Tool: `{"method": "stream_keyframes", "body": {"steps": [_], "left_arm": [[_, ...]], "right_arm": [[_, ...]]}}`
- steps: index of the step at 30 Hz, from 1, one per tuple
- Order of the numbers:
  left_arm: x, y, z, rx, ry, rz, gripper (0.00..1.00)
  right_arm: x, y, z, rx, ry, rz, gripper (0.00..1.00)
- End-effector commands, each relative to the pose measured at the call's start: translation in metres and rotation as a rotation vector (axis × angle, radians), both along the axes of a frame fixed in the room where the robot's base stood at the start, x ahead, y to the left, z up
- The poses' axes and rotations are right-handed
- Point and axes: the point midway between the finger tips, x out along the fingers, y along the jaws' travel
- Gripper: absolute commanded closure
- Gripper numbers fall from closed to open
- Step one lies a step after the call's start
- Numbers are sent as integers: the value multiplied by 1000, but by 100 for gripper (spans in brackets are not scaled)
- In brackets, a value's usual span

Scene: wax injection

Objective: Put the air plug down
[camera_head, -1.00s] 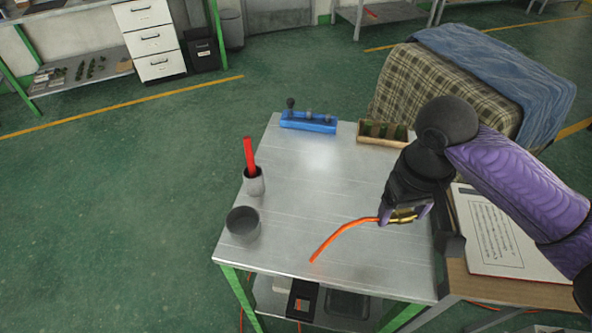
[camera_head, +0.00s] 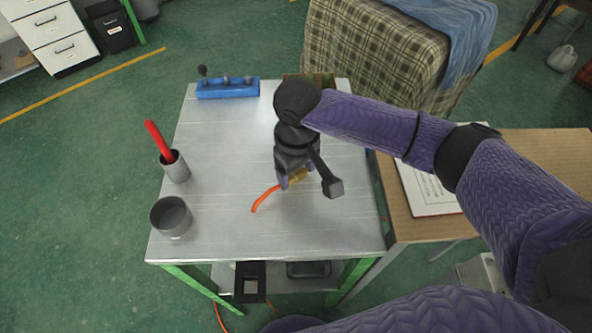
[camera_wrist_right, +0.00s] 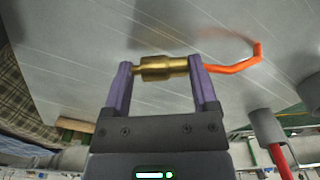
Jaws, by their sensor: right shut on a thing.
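The air plug (camera_wrist_right: 163,68) is a brass fitting with an orange hose (camera_wrist_right: 232,67) on one end. My right gripper (camera_wrist_right: 163,82) is shut on the brass plug, with one purple finger at each end of it. In the head view the right gripper (camera_head: 292,180) is over the middle of the metal table (camera_head: 225,225), and the brass plug (camera_head: 299,176) shows partly beside the fingers. The orange hose (camera_head: 264,198) reaches from it toward the lower left. I cannot tell whether the plug touches the table. My left gripper is not in view.
A blue rack (camera_head: 228,88) stands at the table's back left. A grey cup with a red stick (camera_head: 175,168) and a dark grey pot (camera_head: 171,216) stand at the left edge. A wooden desk with papers (camera_head: 425,190) adjoins at right. The table's front is clear.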

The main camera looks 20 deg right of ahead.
Motion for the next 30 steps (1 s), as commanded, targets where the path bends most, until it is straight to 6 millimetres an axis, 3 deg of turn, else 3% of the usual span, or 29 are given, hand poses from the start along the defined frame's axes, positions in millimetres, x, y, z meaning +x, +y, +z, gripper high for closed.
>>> {"method": "stream_keyframes", "body": {"steps": [18, 19, 21, 22, 30], "left_arm": [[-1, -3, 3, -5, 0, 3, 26], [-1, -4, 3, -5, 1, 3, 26], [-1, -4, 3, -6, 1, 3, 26], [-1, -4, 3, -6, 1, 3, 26], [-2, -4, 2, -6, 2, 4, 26]], "right_arm": [[0, 0, -10, 0, 0, 0, 82], [0, 0, -10, 0, 0, 0, 21], [0, 0, -10, 0, 0, 0, 6], [0, 0, -10, 0, 0, 0, 0], [0, 0, -6, 0, -1, 0, 0]]}}
